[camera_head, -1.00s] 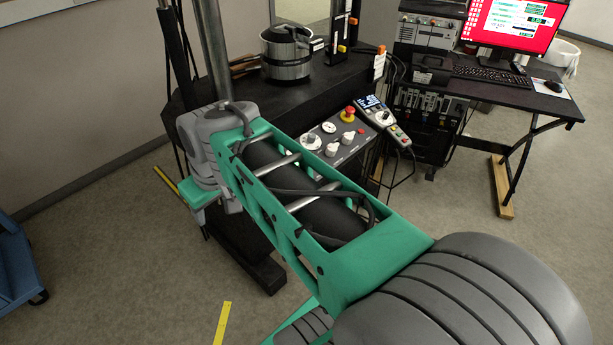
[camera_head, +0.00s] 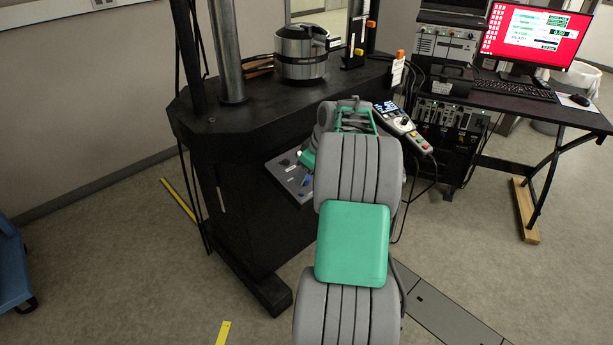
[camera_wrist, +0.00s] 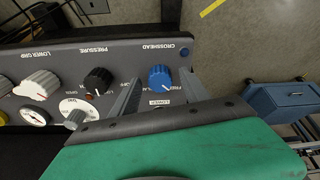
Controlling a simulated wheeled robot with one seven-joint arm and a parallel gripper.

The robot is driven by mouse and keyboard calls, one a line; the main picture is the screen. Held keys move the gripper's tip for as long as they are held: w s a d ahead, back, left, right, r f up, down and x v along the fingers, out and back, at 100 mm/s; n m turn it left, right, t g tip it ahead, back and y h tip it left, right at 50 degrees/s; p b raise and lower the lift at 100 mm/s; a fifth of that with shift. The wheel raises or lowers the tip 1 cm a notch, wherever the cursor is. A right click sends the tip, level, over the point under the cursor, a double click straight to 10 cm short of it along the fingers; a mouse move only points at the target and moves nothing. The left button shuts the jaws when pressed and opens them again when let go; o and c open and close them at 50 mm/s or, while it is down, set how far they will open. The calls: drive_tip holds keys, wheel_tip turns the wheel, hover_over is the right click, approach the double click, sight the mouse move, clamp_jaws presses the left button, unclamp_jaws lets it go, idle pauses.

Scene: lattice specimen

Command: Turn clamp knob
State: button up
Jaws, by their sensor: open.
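The blue knob (camera_wrist: 160,76) under the CROSSHEAD label is on the dark control panel (camera_wrist: 120,55), near its right end in the wrist view. Small lettering flanks it, partly hidden; one side seems to read FREE, the other CLAM. My gripper (camera_wrist: 157,86) is open, with one finger on each side of the blue knob. I cannot tell whether the fingers touch it. In the head view, part of the panel (camera_head: 288,182) shows at the front of the black machine, and my arm hides the gripper.
A black knob (camera_wrist: 97,80), white knob (camera_wrist: 38,84) and white dial (camera_wrist: 76,114) sit left of the blue knob. The handheld controller (camera_head: 402,124) hangs right of my arm. The black machine (camera_head: 240,125) bears a metal pot (camera_head: 301,65). A computer desk (camera_head: 540,105) stands at right.

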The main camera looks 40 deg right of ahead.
drive_tip(key=shift+c, duration=0.2)
clamp_jaws()
idle(0.4)
